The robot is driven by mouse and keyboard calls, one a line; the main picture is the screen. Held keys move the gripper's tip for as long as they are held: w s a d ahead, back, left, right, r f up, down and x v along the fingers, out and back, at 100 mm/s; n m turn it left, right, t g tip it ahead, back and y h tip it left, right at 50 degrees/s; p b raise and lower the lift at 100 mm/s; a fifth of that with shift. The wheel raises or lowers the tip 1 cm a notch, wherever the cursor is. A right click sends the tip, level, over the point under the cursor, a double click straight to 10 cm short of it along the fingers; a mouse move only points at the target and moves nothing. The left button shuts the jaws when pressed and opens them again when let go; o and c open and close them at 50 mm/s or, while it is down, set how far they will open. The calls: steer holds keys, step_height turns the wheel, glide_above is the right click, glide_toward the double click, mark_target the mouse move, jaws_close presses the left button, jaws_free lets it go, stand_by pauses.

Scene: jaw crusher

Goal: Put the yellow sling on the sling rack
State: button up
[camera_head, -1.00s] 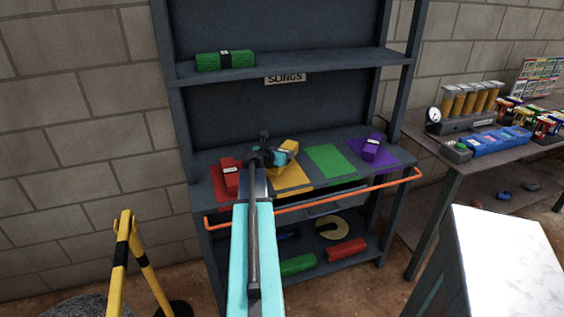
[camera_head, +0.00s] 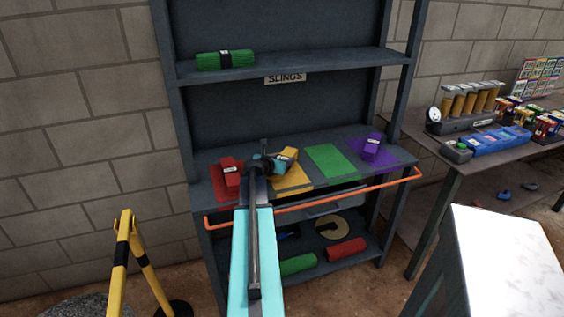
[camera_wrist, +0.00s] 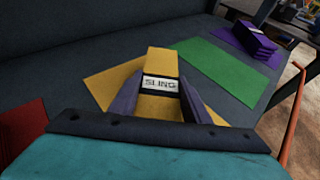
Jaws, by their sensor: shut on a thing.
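The yellow sling (camera_head: 287,157) is a folded bundle with a dark band and a white label. In the wrist view the yellow sling (camera_wrist: 161,85) lies between the two fingers of my gripper (camera_wrist: 156,105), which is shut on it. It is over the yellow patch (camera_head: 293,178) of the sling rack's middle shelf (camera_head: 325,187); I cannot tell whether it touches the patch. My gripper (camera_head: 272,163) reaches it from the left in the head view, and my arm hides part of the shelf.
A red sling (camera_head: 230,172) lies left and a purple sling (camera_head: 371,148) right. The green patch (camera_head: 328,160) is bare. An orange rail (camera_head: 320,201) runs along the front edge. A green sling (camera_head: 226,60) lies on the upper shelf. A yellow barrier (camera_head: 124,250) stands front left.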

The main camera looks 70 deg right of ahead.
steer(key=shift+f, duration=0.1)
steer(key=o, duration=1.4)
steer(key=shift+a, duration=0.1)
steer(key=shift+r+b+v, duration=0.1)
steer(key=shift+b+v, duration=0.15)
steer(key=shift+v, duration=2.75)
steer(key=shift+r+b+v, duration=0.15)
steer(key=shift+b+v, duration=0.05)
steer(key=shift+v, duration=2.8)
step_height(320, 180, up, 9)
steer(key=p, duration=0.9)
steer(key=shift+r+p, duration=0.55)
steer(key=shift+f, duration=0.1)
steer(key=shift+s, duration=0.65)
